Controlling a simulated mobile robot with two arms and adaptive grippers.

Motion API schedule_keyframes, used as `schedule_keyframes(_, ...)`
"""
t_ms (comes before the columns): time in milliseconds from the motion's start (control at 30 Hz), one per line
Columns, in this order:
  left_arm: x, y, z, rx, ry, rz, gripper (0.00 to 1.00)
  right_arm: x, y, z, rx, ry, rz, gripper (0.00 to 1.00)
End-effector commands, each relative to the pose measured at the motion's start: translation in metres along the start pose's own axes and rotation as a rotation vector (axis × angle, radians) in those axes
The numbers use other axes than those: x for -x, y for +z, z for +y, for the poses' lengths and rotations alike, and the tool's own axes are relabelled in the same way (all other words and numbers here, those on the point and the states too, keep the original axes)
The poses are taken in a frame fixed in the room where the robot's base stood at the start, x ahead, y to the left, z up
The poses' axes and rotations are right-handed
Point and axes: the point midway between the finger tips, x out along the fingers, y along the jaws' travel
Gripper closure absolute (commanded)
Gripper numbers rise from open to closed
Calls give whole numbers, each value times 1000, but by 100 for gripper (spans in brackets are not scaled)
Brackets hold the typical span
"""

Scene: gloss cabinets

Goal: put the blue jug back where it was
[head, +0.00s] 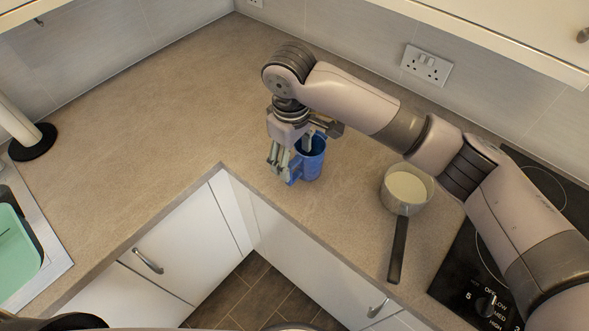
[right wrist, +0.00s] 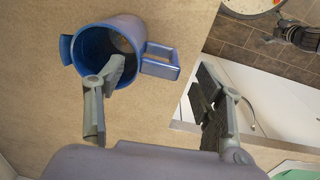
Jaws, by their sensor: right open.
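The blue jug (head: 313,160) stands upright on the worktop near its inner corner. Its handle (head: 294,172) points toward the front left. My right gripper (head: 290,150) is open at the jug, coming down from above. In the right wrist view the jug (right wrist: 142,32) shows its open mouth. One finger of the right gripper (right wrist: 165,105) overlaps the mouth, and the other is beyond the handle (right wrist: 160,68), so the handle lies between them. I cannot tell whether either finger touches the jug. I cannot make out my left gripper.
A saucepan (head: 409,187) with pale contents stands right of the jug, its dark handle toward the front edge. The black hob (head: 462,275) is farther right. A sink with a green basin (head: 15,245) and a paper-towel holder (head: 33,142) are at left. The worktop (head: 150,120) between is clear.

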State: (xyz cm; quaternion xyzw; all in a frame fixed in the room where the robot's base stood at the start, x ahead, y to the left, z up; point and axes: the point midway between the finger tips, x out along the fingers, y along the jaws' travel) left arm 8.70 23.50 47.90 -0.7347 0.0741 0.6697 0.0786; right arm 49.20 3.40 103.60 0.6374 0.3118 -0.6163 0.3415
Motion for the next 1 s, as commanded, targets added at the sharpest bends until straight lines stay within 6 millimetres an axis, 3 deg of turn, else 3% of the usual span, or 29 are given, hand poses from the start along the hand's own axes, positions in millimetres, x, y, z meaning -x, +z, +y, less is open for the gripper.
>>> schedule_keyframes(100, -4, 0, 0, 0, 1, 0, 21, 19, 0, 0, 0, 1, 2, 37)
schedule_keyframes(300, -6, 1, 1, 0, 1, 0, 21, 36, 0, 0, 0, 0, 0, 37)
schedule_keyframes(1000, -6, 1, 0, 2, 0, 0, 21, 37, 0, 0, 0, 0, -1, 37)
